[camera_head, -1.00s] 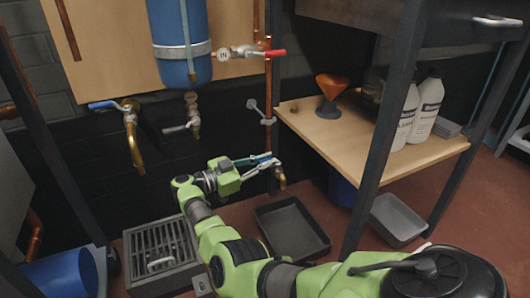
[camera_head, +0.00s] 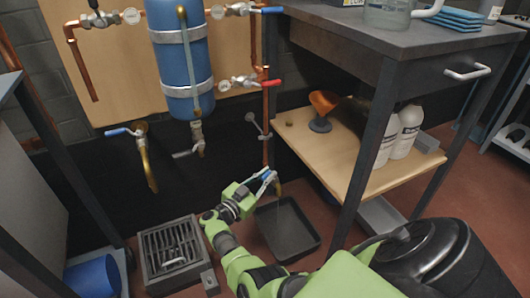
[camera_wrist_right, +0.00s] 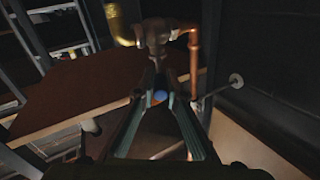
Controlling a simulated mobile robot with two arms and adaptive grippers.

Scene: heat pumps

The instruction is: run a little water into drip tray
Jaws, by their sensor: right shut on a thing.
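The dark rectangular drip tray (camera_head: 292,238) lies on the floor in the head view, empty as far as I can see. A small brass tap (camera_head: 279,188) on the copper pipe stands above the tray's back edge. My right gripper (camera_head: 268,178) is at this tap, shut on its blue handle (camera_head: 266,174). In the right wrist view, a bit of blue (camera_wrist_right: 158,97) shows between the fingers (camera_wrist_right: 160,88). Most of the handle is hidden by the fingers. I cannot clearly tell whether water runs from the spout. My left gripper is not in view.
A floor drain box with a grate (camera_head: 172,250) stands left of the tray. A wooden shelf (camera_head: 330,150) with an orange funnel (camera_head: 322,103) and white bottles (camera_head: 408,130) is at the right, beside the bench leg (camera_head: 368,150). A blue tank (camera_head: 182,75) hangs on the wall.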

